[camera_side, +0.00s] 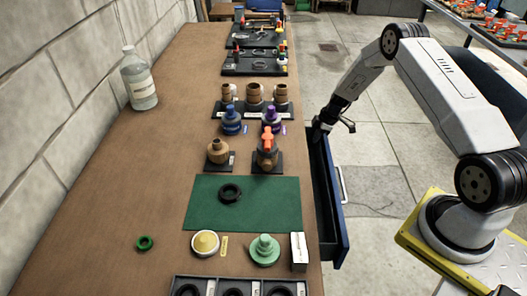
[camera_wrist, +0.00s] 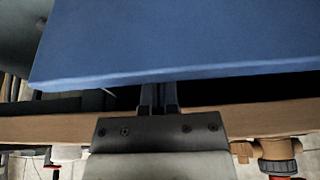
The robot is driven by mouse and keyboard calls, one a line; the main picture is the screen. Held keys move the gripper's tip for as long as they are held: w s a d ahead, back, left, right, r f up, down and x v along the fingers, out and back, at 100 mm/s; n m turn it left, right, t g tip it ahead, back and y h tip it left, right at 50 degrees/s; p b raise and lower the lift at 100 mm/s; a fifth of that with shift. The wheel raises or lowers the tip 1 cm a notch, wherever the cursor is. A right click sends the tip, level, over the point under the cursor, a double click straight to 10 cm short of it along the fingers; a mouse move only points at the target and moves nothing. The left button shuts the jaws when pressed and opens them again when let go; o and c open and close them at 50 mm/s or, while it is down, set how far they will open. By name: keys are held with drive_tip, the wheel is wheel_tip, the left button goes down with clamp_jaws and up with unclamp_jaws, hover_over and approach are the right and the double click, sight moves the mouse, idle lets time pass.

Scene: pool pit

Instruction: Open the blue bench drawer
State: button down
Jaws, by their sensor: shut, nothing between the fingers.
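The blue bench drawer (camera_side: 329,215) stands partly out from the right side of the wooden bench in the side view. A dark gap shows between its front panel and the bench edge, and a pale handle (camera_side: 341,185) is on its outer face. My gripper (camera_side: 318,133) is at the drawer's far end, pointing down, its tips hidden in the side view. In the wrist view the blue panel (camera_wrist: 190,40) fills the top, and my gripper (camera_wrist: 158,98) has its fingers together and empty, in the dark gap between the panel and the bench edge. Contact with the panel cannot be told.
The bench top (camera_side: 160,190) holds a green mat (camera_side: 265,205), a clear bottle (camera_side: 138,80), several valve-like fittings and black trays close to the edge above the drawer. Open floor (camera_side: 385,165) lies right of the drawer. A stone wall runs along the left.

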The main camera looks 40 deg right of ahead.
idle(0.4)
drive_tip(key=s+d, duration=1.6)
drive_tip(key=shift+s+d, duration=0.2)
drive_tip(key=v, duration=1)
idle(0.4)
